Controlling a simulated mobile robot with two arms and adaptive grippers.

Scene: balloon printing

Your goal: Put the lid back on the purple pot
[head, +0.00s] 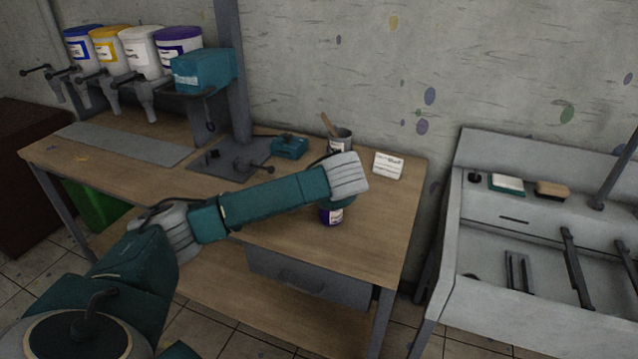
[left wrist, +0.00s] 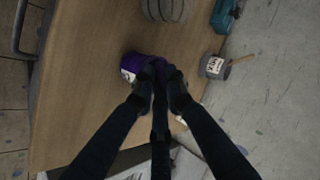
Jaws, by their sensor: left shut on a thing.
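The purple pot (head: 331,216), with a white label, stands on the wooden table under my left wrist. It also shows in the left wrist view (left wrist: 131,66), just beyond my fingertips. My left gripper (left wrist: 160,92) points down at it, shut on a dark purple piece (left wrist: 163,70) that looks like the lid. This piece is at or against the pot; whether it is seated or tilted I cannot tell. In the head view my wrist hides the fingers and the pot's top. My right gripper is not in view.
A grey pot with a wooden stick (head: 341,139) stands behind my wrist, with a white card (head: 388,165) to its right. A teal box (head: 289,147) sits farther left. Paint dispensers (head: 145,55) stand at the back left. The table's front right is clear.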

